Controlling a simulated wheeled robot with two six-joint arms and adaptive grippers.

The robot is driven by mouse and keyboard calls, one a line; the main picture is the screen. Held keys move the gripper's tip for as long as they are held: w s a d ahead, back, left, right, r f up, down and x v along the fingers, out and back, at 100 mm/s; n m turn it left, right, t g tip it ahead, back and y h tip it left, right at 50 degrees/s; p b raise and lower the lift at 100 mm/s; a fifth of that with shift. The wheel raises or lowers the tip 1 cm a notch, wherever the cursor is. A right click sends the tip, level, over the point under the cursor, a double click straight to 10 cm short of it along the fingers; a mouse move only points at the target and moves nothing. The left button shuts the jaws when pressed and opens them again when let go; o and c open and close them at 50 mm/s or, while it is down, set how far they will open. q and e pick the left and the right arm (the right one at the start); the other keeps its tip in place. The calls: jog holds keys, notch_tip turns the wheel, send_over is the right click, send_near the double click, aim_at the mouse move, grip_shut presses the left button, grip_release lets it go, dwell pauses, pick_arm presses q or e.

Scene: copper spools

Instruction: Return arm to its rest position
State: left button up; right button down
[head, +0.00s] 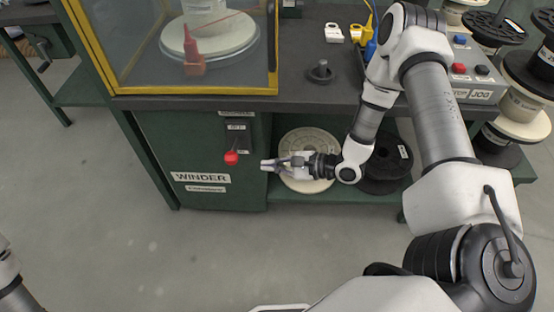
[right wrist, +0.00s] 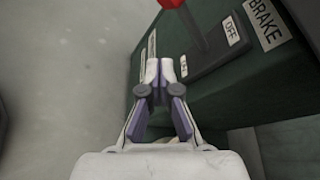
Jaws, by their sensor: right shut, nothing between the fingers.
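My right gripper (head: 267,165) is shut and empty in front of the green winder cabinet, just right of the red knob of the brake lever (head: 231,158). The right wrist view shows its closed fingertips (right wrist: 160,70) beside the lever's slotted plate (right wrist: 215,52), apart from the red knob (right wrist: 170,3) at the top edge. The lever hangs down in the head view. My right arm reaches in from the right, bent at the elbow. A piece of my left arm shows at the lower left edge; its gripper is not in view.
A winder cabinet (head: 190,140) carries a yellow-framed guard (head: 185,91) enclosing a spool. A pale spool (head: 308,145) and a black spool (head: 395,160) sit on the lower shelf. A control box (head: 475,75) and stacked spools stand at right. The floor in front is clear.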

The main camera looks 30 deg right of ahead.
jog(key=shift+s+d+r, duration=0.15)
jog(key=shift+s+d, duration=0.05)
jog(key=shift+d, duration=0.2)
jog(key=shift+s+d+r, duration=0.1)
jog(key=shift+s+d, duration=0.1)
jog(key=shift+d, duration=0.2)
